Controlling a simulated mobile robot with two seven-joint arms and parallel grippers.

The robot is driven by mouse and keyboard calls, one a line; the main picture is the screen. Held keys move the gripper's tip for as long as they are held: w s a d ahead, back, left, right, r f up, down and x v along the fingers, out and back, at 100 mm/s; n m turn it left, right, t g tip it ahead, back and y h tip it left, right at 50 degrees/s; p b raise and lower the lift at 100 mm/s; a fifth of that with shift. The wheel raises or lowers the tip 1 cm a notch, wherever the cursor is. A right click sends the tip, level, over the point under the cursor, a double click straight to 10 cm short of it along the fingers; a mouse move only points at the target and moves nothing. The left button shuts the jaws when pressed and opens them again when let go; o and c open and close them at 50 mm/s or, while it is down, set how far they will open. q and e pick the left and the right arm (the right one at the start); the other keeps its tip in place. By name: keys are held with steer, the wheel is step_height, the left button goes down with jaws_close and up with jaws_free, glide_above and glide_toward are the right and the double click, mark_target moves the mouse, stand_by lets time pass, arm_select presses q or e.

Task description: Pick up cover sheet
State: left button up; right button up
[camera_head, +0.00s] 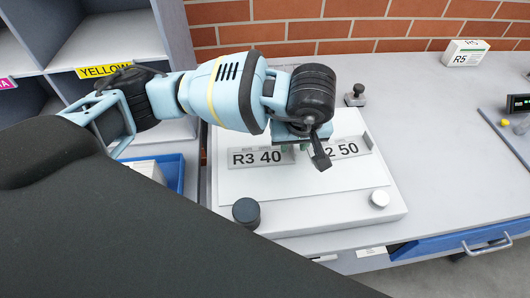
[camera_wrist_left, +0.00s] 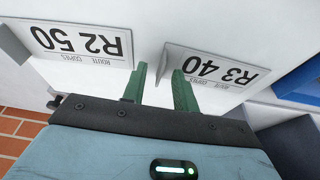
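Two grey-white cards lie on a white board (camera_head: 240,182): one printed "R3 40" (camera_head: 257,157), the other "R2 50" (camera_head: 350,148). I cannot tell whether the cover sheet is one of these cards or the white sheet beneath them. My left gripper (camera_head: 298,147) points down at the gap between the cards, its fingers mostly hidden by the wrist. In the left wrist view its green fingers (camera_wrist_left: 160,84) are apart with nothing seen between them. The "R2 50" card (camera_wrist_left: 80,40) is left of them and the "R3 40" card (camera_wrist_left: 214,66) right. My right gripper is not in view.
A blue tray (camera_head: 172,172) sits left, below shelves labelled "YELLOW" (camera_head: 104,71). A white "R5" block (camera_head: 466,53) is far right.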

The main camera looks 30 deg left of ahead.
arm_select(q)
steer(key=shift+f, duration=0.15)
jaws_close()
step_height(320, 180, up, 10)
stand_by(0.8)
